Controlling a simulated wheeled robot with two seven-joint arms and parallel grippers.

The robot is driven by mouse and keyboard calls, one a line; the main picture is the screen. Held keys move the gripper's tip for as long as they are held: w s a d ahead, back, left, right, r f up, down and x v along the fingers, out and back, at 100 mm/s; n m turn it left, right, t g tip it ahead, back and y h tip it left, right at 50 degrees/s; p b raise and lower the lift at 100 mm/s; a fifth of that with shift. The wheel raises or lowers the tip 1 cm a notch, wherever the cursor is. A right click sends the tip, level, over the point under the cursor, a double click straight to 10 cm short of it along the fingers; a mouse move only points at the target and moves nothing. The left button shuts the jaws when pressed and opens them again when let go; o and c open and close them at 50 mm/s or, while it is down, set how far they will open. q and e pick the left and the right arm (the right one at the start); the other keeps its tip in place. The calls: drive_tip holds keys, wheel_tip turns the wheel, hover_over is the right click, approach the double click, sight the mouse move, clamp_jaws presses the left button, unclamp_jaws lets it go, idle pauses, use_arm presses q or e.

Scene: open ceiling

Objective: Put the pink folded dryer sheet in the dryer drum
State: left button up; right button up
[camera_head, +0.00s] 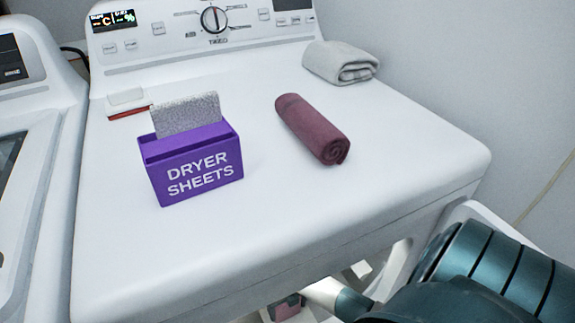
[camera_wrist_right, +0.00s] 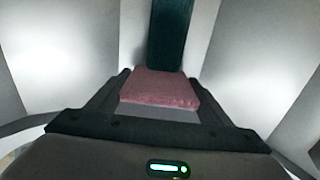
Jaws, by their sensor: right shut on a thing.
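The pink folded dryer sheet (camera_wrist_right: 160,91) lies flat between the two dark fingers of my right gripper (camera_wrist_right: 157,80) in the right wrist view. The gripper is shut on it. Pale walls that look like the dryer drum's inside (camera_wrist_right: 238,62) stand around and ahead of it. In the head view a little of the pink sheet (camera_head: 287,311) shows at the bottom edge, below the dryer's front edge (camera_head: 300,250). Most of the drum is hidden under the dryer top in that view. My left gripper is in neither view.
On the dryer top stand a purple dryer sheets box (camera_head: 196,165) with a grey sheet in it, a rolled mauve towel (camera_head: 312,127), a folded grey towel (camera_head: 340,62) and a small red-and-white item (camera_head: 127,101). A dark upright strip (camera_wrist_right: 170,32) stands ahead of my right gripper.

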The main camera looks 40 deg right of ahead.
drive_tip(key=o, duration=1.1)
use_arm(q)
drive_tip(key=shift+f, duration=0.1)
use_arm(e)
drive_tip(key=shift+r, duration=0.45)
wheel_tip(320, 180, up, 10)
drive_tip(key=shift+r+p, duration=0.1)
drive_tip(key=shift+p, duration=1.1)
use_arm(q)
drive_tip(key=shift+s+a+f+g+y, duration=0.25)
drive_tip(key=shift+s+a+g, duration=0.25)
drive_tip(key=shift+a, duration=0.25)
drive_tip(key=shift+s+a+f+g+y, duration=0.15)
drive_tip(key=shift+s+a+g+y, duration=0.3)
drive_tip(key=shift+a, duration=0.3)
use_arm(e)
drive_tip(key=shift+r, duration=0.6)
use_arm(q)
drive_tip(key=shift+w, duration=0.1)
